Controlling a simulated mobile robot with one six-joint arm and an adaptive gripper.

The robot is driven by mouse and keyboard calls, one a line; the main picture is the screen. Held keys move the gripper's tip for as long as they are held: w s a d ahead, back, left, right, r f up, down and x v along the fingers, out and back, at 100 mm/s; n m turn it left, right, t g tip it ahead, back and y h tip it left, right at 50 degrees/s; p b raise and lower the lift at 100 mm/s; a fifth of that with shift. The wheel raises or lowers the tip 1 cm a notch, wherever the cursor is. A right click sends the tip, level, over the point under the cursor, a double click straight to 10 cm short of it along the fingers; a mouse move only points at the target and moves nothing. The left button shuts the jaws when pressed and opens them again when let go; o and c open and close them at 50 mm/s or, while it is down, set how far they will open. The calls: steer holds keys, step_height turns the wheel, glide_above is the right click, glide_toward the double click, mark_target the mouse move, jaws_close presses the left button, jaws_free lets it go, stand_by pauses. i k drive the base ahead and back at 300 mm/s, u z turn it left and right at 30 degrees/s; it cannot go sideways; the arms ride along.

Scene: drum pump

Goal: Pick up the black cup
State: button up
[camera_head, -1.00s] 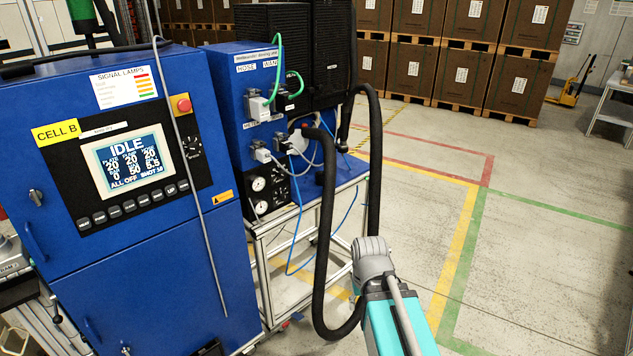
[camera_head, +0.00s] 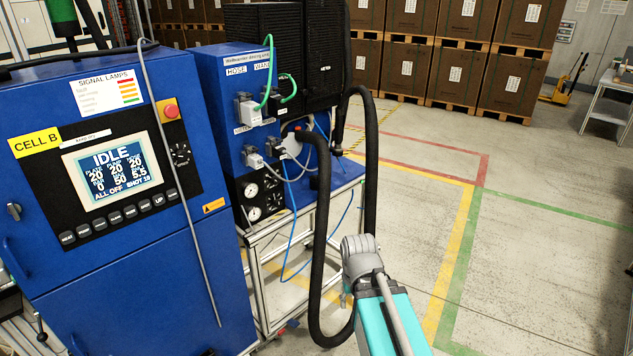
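I cannot make out a black cup in this view. My arm, a teal link with a grey joint, reaches up from the lower right of centre, in front of the pump cart. My gripper is not in view. A thick black hose (camera_head: 323,250) hangs in a long loop from the blue pump unit (camera_head: 222,75), down beside my arm's grey joint. A small dark piece shows on the cart's blue top, too small to identify.
A blue control cabinet (camera_head: 130,265) with an IDLE screen (camera_head: 119,170) fills the left. The pump unit stands on a metal-framed cart (camera_head: 262,290). Stacked brown boxes (camera_head: 460,75) line the back. A grey table (camera_head: 608,100) stands far right. Marked floor at right is open.

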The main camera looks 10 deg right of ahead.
mark_target(314, 179)
steer(key=i, duration=0.85)
